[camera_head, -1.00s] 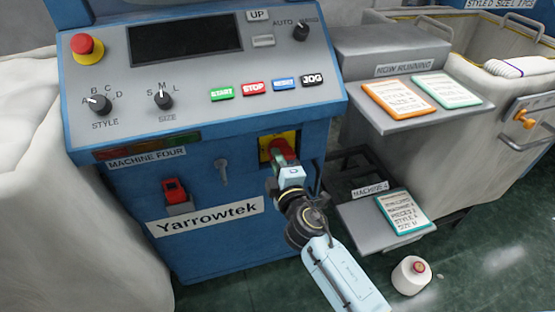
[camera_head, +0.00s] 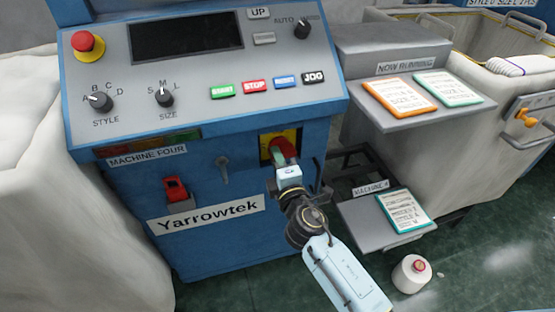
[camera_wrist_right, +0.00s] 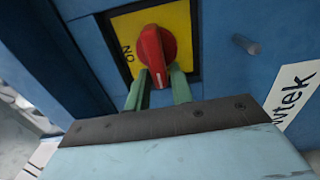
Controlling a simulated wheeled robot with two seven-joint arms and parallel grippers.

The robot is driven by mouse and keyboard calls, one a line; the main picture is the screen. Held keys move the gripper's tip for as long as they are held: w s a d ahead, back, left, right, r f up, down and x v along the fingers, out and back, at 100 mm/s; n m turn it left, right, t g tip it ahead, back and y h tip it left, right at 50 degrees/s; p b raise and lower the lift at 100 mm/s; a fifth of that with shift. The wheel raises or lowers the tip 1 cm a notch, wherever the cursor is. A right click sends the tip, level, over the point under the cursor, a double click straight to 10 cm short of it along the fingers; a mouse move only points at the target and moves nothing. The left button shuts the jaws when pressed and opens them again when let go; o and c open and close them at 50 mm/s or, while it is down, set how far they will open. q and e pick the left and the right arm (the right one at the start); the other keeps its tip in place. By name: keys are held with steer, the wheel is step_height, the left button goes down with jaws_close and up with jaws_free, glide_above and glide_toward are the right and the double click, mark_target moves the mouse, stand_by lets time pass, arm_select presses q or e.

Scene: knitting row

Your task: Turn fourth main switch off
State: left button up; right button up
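The main switch (camera_head: 291,150) is a red rotary knob on a yellow plate (camera_head: 266,142) low on the front of the blue machine labelled MACHINE FOUR. In the right wrist view the red knob (camera_wrist_right: 153,50) has its narrow end between my right gripper's two green fingers (camera_wrist_right: 160,92), which sit close against its sides. The narrow end points toward the gripper, and the word ON shows on the plate to its left. In the head view my right gripper (camera_head: 286,158) reaches the switch from below and partly hides it. My left gripper is out of view.
Above the switch is a control panel with a red emergency button (camera_head: 88,46), dials and coloured buttons. A red part (camera_head: 175,189) and a small grey lever (camera_head: 222,168) are left of the switch. A shelf (camera_head: 385,238) and a yarn cone (camera_head: 411,275) stand to the right.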

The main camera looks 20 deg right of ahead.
steer(key=shift+o, duration=1.2)
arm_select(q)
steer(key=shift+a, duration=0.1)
